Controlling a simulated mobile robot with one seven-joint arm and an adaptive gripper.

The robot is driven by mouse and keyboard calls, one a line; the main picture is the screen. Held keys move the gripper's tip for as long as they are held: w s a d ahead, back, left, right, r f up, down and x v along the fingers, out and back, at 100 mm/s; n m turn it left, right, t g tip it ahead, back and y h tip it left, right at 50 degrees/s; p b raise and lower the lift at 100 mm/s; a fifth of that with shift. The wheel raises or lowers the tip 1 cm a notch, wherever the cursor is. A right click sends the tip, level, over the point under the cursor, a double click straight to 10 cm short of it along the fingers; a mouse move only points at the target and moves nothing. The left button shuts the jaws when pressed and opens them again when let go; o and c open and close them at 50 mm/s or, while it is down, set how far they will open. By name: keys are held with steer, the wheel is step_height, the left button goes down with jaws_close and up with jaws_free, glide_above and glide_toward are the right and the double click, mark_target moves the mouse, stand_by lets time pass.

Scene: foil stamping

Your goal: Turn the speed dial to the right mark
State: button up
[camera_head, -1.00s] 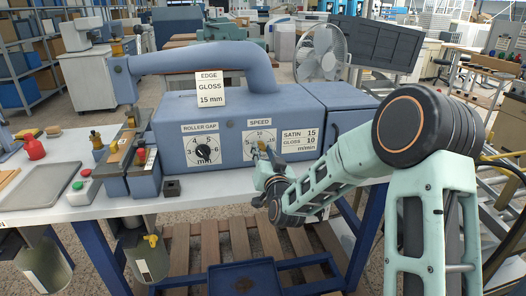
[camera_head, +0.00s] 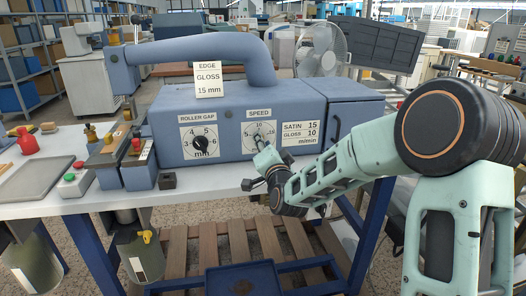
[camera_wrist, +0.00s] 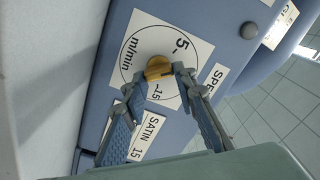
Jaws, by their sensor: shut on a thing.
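The speed dial is a small yellow knob (camera_wrist: 158,68) on a white round scale plate (camera_wrist: 146,50) marked m/min. The 5 and 15 marks show in the wrist view; my fingers cover part of the scale. My gripper (camera_wrist: 160,73) is shut on the knob, with a fingertip at each side. In the head view my gripper (camera_head: 262,146) reaches the plate under the SPEED label (camera_head: 258,113) from the lower right. I cannot tell exactly which mark the knob points to.
A sign (camera_head: 300,133) right of the dial reads SATIN 15, GLOSS 10 m/min. A card (camera_head: 208,78) on the blue machine (camera_head: 230,95) reads EDGE, GLOSS, 15 mm. The black roller gap knob (camera_head: 200,145) is left of the dial.

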steer(key=m+b, duration=0.2)
steer(key=m, duration=0.1)
steer(key=m+b, duration=0.1)
steer(key=shift+d+f, duration=0.1)
steer(key=shift+f, duration=0.15)
steer(key=shift+m+b, duration=0.75)
steer(key=shift+m, duration=0.95)
steer(key=o, duration=1.1)
steer(key=v, duration=1.2)
steer(key=shift+r, duration=0.1)
